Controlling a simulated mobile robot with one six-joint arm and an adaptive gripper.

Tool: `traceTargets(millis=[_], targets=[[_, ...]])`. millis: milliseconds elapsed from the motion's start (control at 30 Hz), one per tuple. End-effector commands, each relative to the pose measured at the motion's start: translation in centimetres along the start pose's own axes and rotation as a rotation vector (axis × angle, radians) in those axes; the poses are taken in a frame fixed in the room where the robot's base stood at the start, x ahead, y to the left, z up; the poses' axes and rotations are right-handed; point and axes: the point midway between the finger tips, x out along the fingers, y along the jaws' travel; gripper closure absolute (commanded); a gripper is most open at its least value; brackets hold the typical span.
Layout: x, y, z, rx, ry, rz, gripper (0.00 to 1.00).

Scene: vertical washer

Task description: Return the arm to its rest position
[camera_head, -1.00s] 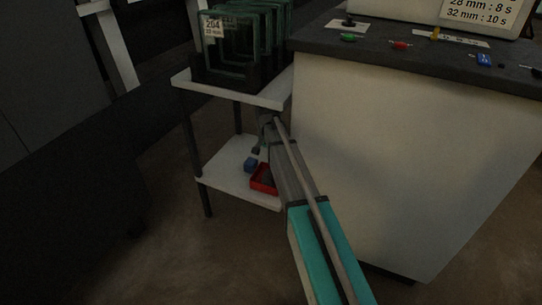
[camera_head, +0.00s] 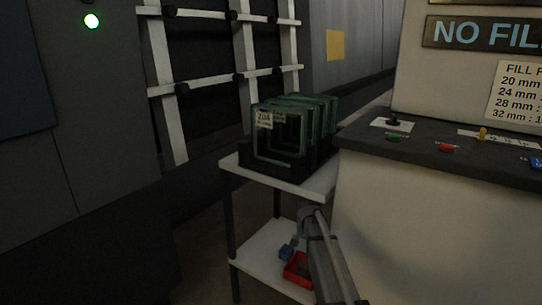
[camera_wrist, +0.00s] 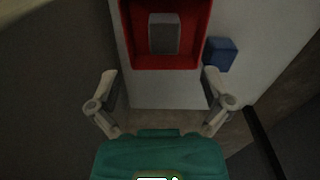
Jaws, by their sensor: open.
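My gripper (camera_wrist: 160,95) is open and empty in the wrist view, its two fingers spread wide. It is over the front edge of the white lower shelf (camera_wrist: 165,93) of the cart. A red tray (camera_wrist: 165,63) holding a grey block (camera_wrist: 164,34) is just beyond the fingertips, and a blue block (camera_wrist: 220,54) lies beside it. In the head view my arm reaches up from the bottom toward the lower shelf (camera_head: 262,248); the fingers there are small and dark. The red tray also shows there (camera_head: 297,270), partly hidden by my arm.
A rack of dark green-edged frames (camera_head: 290,135) stands on the cart's top shelf (camera_head: 315,187), above my gripper. A pale cabinet (camera_head: 430,240) with a dark control top stands close on the right. A grey wall with a white rail frame (camera_head: 165,90) is at the left.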

Motion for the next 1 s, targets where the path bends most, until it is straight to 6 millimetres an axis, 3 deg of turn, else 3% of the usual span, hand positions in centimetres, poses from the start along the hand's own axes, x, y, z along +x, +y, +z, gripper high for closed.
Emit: traceTargets(millis=[267, 600, 1000], targets=[[-2.0, 3.6, 6.4, -0.151, 0.023, 0.010, 0.00], [-4.2, 9.5, 13.8, -0.339, 0.007, 0.005, 0.00], [-5.9, 14.3, 19.9, -0.498, -0.009, -0.003, 0.00]])
